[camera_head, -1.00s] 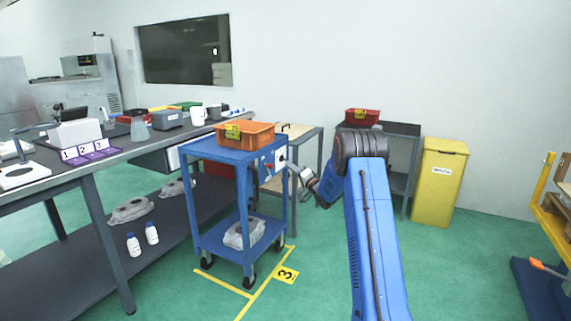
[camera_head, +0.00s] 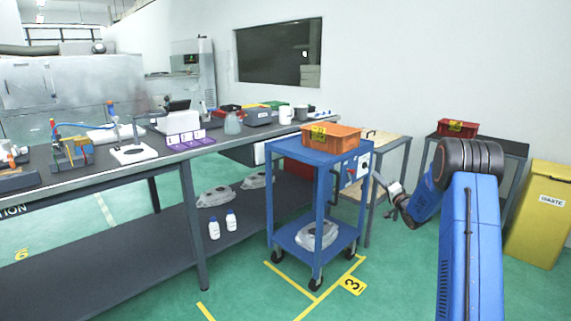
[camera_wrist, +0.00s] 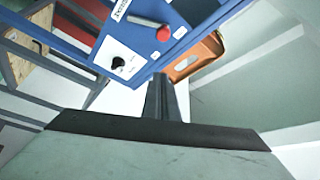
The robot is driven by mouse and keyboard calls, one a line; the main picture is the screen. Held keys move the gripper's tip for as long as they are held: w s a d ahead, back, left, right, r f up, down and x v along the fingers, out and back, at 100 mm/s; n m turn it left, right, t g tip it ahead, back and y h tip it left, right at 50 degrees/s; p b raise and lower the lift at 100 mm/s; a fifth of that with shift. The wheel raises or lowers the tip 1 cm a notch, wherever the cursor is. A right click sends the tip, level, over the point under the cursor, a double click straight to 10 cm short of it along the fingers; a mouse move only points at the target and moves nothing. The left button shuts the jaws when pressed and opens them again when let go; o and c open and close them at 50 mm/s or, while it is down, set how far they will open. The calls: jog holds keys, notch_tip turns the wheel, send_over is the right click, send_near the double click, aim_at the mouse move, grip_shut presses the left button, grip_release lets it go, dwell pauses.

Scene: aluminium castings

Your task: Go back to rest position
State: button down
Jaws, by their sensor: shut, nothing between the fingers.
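My blue arm with dark joint rings reaches up at the right of the head view. My gripper (camera_head: 378,180) points left toward the side panel (camera_head: 355,169) of a blue cart (camera_head: 318,153), a little apart from it. In the wrist view my gripper's narrow dark fingers (camera_wrist: 160,80) are shut together and empty. Beyond them show the cart's blue panel, a red button (camera_wrist: 163,34), a black knob (camera_wrist: 118,62) and the orange bin (camera_wrist: 193,57). Contact with the panel cannot be told from these views.
The orange bin (camera_head: 331,138) stands on the cart, with a grey casting (camera_head: 316,235) below. A long grey workbench (camera_head: 120,172) runs along the left. A wooden-topped table (camera_head: 384,144) stands behind the cart. A red bin (camera_head: 457,128) and yellow waste bin (camera_head: 538,214) are at right. Green floor is open in front.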

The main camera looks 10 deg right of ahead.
jog(key=s+a+r+g+h, duration=0.3)
jog(key=s+a+r+h, duration=0.3)
jog(key=r, duration=0.4)
jog(key=s+a+r+n+g+h, duration=0.1)
jog(key=s+a+r+g, duration=0.15)
jog(key=s, duration=0.55)
jog(key=s+a+r+n+g, duration=0.1)
jog(key=s+a+r, duration=0.15)
jog(key=s, duration=0.65)
jog(key=s+a+f+n+g, duration=0.2)
jog(key=s+a+f+g, duration=0.1)
jog(key=s, duration=1.2)
jog(key=s+a+f+n+g+y, duration=0.1)
jog(key=s+a+f, duration=0.4)
jog(key=s, duration=1.1)
jog(key=s+a+f+n+g+y, duration=0.1)
jog(key=s+a+f+n+g, duration=0.3)
jog(key=s, duration=1.1)
jog(key=shift+s+a+f+g, duration=0.25)
jog(key=shift+a+g, duration=0.1)
jog(key=shift+a, duration=0.7)
